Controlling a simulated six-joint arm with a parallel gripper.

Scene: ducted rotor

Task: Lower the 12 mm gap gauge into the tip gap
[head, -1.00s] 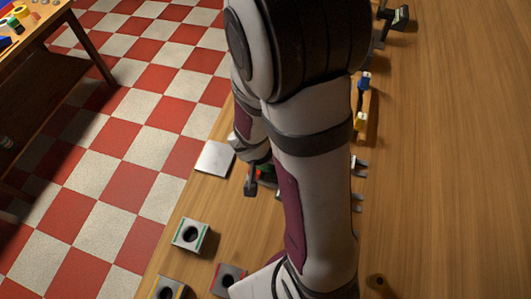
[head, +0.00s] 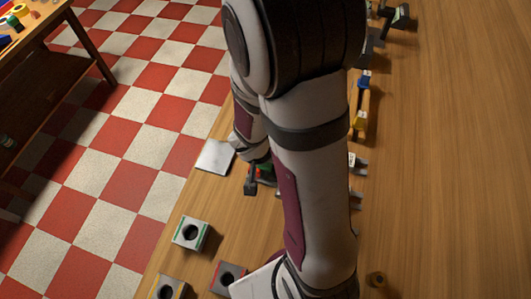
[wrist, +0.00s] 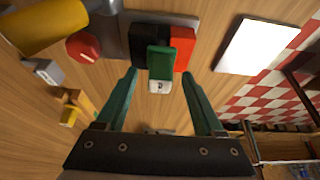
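In the wrist view, a green block with a white, marked end (wrist: 160,63) stands out from a dark and red holder (wrist: 182,48). I take it for a gap gauge, but its size marking cannot be read. My gripper (wrist: 160,72) has its two green fingers spread apart, one on each side of the green block, with clear space between. In the head view my arm covers most of this spot; a dark part of my gripper (head: 252,180) shows beside a bit of green and red. The rotor and its tip gap cannot be made out.
A pale square plate (head: 215,157) lies near the table's left edge. Blocks with round holes, including a green-marked one (head: 190,233), stand in front of it. In the wrist view a yellow cylinder (wrist: 40,25) and a red knob (wrist: 82,47) are at upper left. The table's right side is mostly clear.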

